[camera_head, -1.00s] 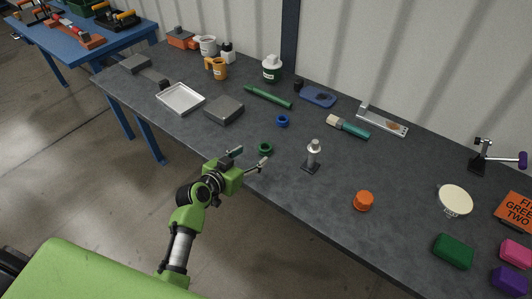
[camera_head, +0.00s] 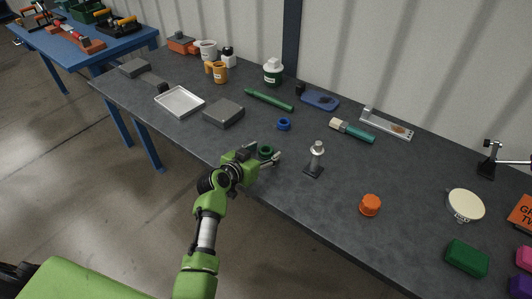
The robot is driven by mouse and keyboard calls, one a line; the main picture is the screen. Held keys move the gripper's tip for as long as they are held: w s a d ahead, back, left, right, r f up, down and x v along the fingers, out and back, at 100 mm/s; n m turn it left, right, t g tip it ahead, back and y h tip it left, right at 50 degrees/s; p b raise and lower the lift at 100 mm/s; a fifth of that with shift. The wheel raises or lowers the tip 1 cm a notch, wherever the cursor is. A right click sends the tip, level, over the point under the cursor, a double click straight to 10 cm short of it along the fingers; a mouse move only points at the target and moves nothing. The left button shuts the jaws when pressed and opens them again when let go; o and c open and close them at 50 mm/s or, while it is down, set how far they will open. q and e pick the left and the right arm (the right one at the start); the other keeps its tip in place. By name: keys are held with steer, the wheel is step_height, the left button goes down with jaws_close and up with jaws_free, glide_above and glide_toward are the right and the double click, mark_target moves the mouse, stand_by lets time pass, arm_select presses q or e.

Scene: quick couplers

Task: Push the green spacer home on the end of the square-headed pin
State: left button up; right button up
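The green spacer (camera_head: 266,151) is a small ring lying on the dark table. My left gripper (camera_head: 266,153) is open, with its fingers on either side of the spacer. I cannot tell whether they touch it. A grey upright pin (camera_head: 317,155) with a pale top stands on a dark base to the right of the gripper; its end shape is too small to make out. A blue ring (camera_head: 284,124) lies farther back. My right gripper is out of view.
An orange cap (camera_head: 370,205) lies to the right of the pin. A dark grey block (camera_head: 223,112) and a silver tray (camera_head: 180,101) are at the left. A green marker (camera_head: 269,99) and a teal-handled brush (camera_head: 352,131) lie behind. The table front between pin and orange cap is clear.

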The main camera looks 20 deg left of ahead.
arm_select(q)
steer(key=c, duration=0.9)
steer(key=shift+r, duration=0.65)
steer(key=s+r, duration=0.7)
steer(key=s, duration=0.2)
steer(key=s+r, duration=0.4)
steer(key=s, duration=0.1)
steer(key=shift+a+r+p, duration=0.3)
steer(key=shift+r+p, duration=0.05)
steer(key=shift+p, duration=0.05)
